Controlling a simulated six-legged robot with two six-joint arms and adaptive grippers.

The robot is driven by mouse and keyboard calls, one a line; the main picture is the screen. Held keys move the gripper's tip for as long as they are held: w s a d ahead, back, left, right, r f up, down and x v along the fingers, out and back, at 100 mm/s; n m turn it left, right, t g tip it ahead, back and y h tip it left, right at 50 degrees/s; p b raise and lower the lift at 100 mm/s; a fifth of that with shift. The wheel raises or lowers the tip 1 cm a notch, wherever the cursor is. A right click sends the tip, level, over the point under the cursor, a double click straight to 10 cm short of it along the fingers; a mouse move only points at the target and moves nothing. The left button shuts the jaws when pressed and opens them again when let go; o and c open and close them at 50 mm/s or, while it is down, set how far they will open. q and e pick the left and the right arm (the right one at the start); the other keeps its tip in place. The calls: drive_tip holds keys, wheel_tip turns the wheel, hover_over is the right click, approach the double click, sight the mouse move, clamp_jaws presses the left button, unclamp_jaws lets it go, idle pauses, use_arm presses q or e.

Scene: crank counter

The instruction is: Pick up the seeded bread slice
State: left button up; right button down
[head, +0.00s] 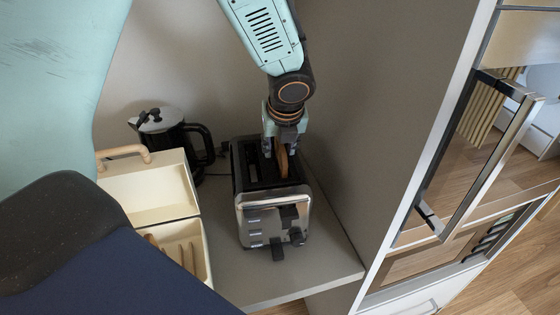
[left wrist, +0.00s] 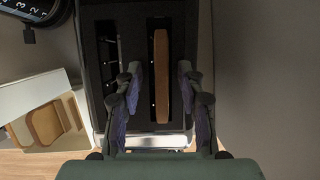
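A brown bread slice (head: 282,161) stands upright in the right-hand slot of the toaster (head: 265,215). In the left wrist view the slice (left wrist: 162,75) shows edge-on as a narrow brown strip; its seeds cannot be made out. My left gripper (head: 280,151) points down over the toaster. In the left wrist view its fingers (left wrist: 159,70) are open, one on each side of the slice, with a visible gap to it on both sides. The toaster's left slot (left wrist: 107,60) looks empty. My right gripper is not in view.
A cream bread box (head: 150,190) stands open left of the toaster, with bread slices (left wrist: 47,122) inside. A black kettle (head: 165,130) stands behind it. A grey wall panel (head: 380,120) rises close on the right. The counter front (head: 300,275) is bare.

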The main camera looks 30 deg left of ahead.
use_arm(q)
drive_tip(key=shift+w+d+f, duration=0.1)
drive_tip(key=shift+w+f, duration=0.1)
drive_tip(key=shift+f, duration=0.05)
drive_tip(key=shift+s, duration=0.2)
drive_tip(key=shift+c, duration=0.2)
drive_tip(key=shift+w, duration=0.15)
drive_tip(key=c, duration=0.4)
clamp_jaws()
